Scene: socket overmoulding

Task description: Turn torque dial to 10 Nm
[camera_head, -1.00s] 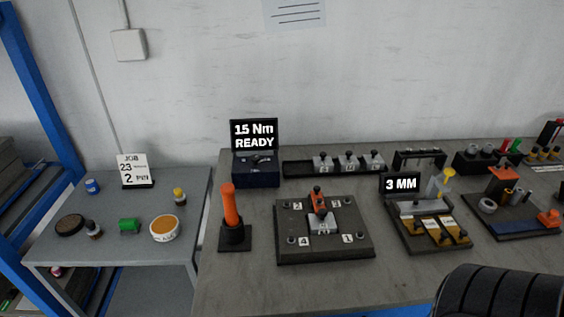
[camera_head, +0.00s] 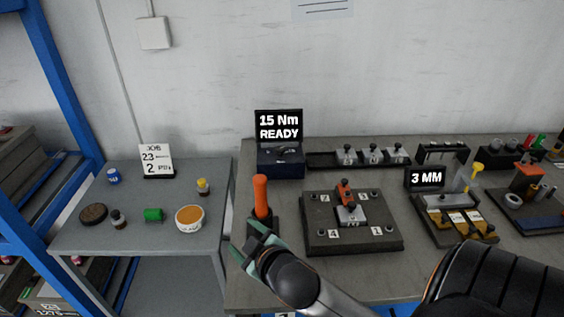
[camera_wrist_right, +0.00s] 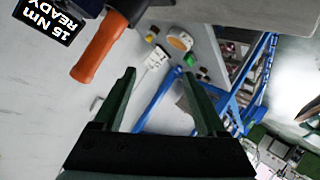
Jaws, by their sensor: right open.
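The torque unit is a dark blue box (camera_head: 281,168) at the back left of the bench, with its dial (camera_head: 286,152) on top, small and hard to read. Its black display (camera_head: 279,126) reads "15 Nm READY"; the display also shows, turned on its side, at the upper left of the right wrist view (camera_wrist_right: 48,20). My right gripper (camera_head: 247,240) is open and empty, near the bench's left front edge. It is in front of the torque unit and apart from it. In the right wrist view its two fingers (camera_wrist_right: 158,80) stand wide apart. My left gripper is not in view.
An orange-handled tool (camera_head: 261,197) stands upright between my right gripper and the torque unit. A dark fixture plate (camera_head: 321,243) with numbered spots lies to the right. A grey side table (camera_head: 130,206) with small pots stands at the left.

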